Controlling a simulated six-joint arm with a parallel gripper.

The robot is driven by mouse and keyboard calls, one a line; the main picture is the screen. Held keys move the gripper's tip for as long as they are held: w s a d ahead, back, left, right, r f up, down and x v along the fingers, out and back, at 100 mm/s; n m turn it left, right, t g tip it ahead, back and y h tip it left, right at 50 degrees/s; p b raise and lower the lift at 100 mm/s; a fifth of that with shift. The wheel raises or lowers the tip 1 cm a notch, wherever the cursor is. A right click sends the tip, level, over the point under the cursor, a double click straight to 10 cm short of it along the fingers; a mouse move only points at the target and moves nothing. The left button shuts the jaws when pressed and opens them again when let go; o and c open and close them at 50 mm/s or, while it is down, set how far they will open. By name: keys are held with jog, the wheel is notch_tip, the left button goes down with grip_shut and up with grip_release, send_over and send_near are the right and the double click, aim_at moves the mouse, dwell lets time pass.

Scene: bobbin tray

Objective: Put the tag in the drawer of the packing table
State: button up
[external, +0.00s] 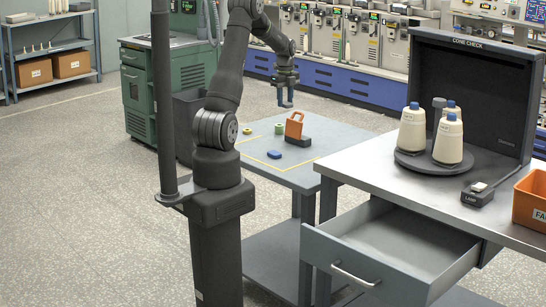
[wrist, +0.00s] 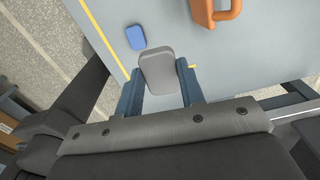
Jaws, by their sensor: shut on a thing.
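My gripper (external: 286,104) is raised above the far side of the small grey side table. In the wrist view its blue fingers are shut on a grey, rounded, flat piece (wrist: 158,70), which I take to be the tag. The packing table (external: 372,160) stands at the right. Its drawer (external: 338,257) is pulled open toward the front, and the part of its inside that shows looks empty. My gripper is well behind and left of the drawer, and higher.
On the packing table stand several cones (external: 416,130), a dark booth (external: 480,90) and an orange bin (external: 530,205). Air above the drawer is clear.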

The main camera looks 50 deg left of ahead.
notch_tip(320, 180, up, 18)
jog(key=w+d+m, duration=0.3)
jog(key=d, duration=0.8)
jog(key=w+d+m, duration=0.2)
jog(key=w+d, duration=0.2)
jog(key=d, duration=0.8)
jog(key=s+d+m, duration=0.3)
jog(key=d+m, duration=0.2)
jog(key=d, duration=1.9)
jog(key=m, duration=1.2)
send_over(407, 265)
jog(key=s+d, duration=0.3)
jog(key=s, duration=0.2)
notch_tip(407, 265, down, 40)
jog(key=shift+w+a+f, duration=0.1)
